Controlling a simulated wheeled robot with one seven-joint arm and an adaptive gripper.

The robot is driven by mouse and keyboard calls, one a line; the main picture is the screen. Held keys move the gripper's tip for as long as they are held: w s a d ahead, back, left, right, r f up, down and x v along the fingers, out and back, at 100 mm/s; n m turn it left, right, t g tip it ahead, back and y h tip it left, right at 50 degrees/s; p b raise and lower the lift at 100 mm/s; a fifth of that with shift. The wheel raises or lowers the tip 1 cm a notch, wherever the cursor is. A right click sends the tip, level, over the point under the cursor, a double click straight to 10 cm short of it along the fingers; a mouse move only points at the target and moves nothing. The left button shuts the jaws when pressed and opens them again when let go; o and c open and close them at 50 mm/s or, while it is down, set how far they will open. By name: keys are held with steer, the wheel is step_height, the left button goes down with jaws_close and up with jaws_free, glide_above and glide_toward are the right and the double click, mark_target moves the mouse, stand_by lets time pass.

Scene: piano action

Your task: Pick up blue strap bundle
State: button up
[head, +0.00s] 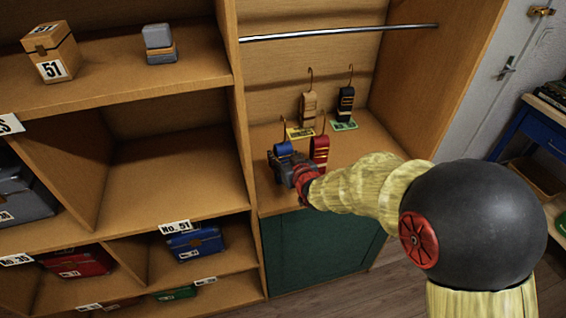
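The blue strap bundle (283,149) stands on the wooden shelf board at the front left of the hanging compartment. A thin hook rises from its top, with a yellow tag beside it. My gripper (284,166) is right at the blue bundle and covers its lower part. Its fingers are dark and small here, so I cannot tell whether they are open or closed on the bundle. A red strap bundle (320,149) stands just to the right, close to my gripper. A tan bundle (308,107) and a dark navy bundle (346,102) stand behind.
A metal rail (340,32) crosses above the bundles. A wooden divider stands close on the left. A green cabinet front (318,250) lies below the board. Cubbies on the left hold boxes, including a blue case (196,242). The board's right side is free.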

steer(key=c, duration=0.9)
steer(key=shift+c, duration=0.2)
steer(key=shift+r, duration=0.1)
